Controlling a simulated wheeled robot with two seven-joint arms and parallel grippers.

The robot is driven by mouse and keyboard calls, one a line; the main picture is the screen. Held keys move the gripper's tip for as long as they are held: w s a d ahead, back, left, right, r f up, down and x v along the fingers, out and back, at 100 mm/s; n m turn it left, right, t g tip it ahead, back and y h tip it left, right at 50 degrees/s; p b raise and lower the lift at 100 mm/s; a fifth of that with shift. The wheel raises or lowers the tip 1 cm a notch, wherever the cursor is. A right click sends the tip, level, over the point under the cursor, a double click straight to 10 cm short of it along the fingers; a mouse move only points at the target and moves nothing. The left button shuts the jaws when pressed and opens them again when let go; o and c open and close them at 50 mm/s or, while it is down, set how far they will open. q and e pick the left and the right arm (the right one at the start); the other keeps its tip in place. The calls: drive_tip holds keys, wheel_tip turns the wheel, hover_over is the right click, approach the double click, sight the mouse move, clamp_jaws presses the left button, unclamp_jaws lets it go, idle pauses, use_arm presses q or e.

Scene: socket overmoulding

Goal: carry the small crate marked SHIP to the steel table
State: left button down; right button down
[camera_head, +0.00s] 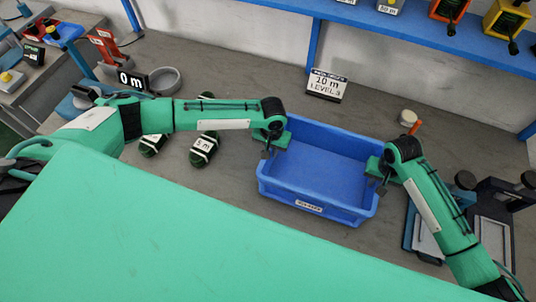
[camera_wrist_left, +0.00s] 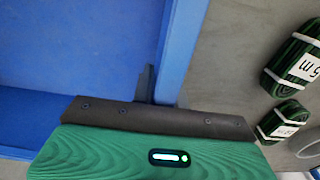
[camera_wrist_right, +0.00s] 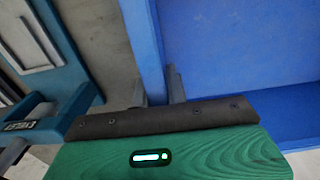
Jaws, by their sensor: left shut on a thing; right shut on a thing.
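A blue open crate (camera_head: 325,170) sits on the grey bench top in the middle of the head view and looks empty. A small white label (camera_head: 309,206) is on its front wall, too small to read. My left gripper (camera_head: 268,152) is shut on the crate's left wall. In the left wrist view, its finger (camera_wrist_left: 147,85) lies against the blue wall (camera_wrist_left: 180,50). My right gripper (camera_head: 380,185) is shut on the crate's right wall. In the right wrist view, its fingers (camera_wrist_right: 172,85) straddle the blue wall (camera_wrist_right: 142,45). I cannot make out a steel table.
Green cable coils (camera_head: 204,146) lie left of the crate. A "10 m LEVEL 3" sign (camera_head: 326,86) stands behind it. A blue and grey fixture (camera_head: 430,235) stands close on the right. A blue shelf (camera_head: 400,28) runs above the back.

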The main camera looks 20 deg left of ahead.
use_arm(q)
drive_tip(key=c, duration=1.8)
unclamp_jaws()
drive_tip(key=shift+a+f, duration=0.15)
drive_tip(key=shift+f, duration=0.2)
drive_tip(key=shift+c, duration=0.2)
use_arm(e)
drive_tip(key=c, duration=1.8)
unclamp_jaws()
drive_tip(key=shift+d+f, duration=0.1)
drive_tip(key=shift+f, duration=0.15)
drive_tip(key=shift+c, duration=0.2)
use_arm(q)
drive_tip(key=o, duration=0.4)
drive_tip(key=shift+r, duration=0.15)
use_arm(e)
drive_tip(key=o, duration=0.4)
drive_tip(key=shift+r, duration=0.1)
use_arm(q)
drive_tip(key=shift+o, duration=0.2)
use_arm(e)
drive_tip(key=shift+o, duration=0.2)
use_arm(q)
drive_tip(key=shift+r, duration=0.1)
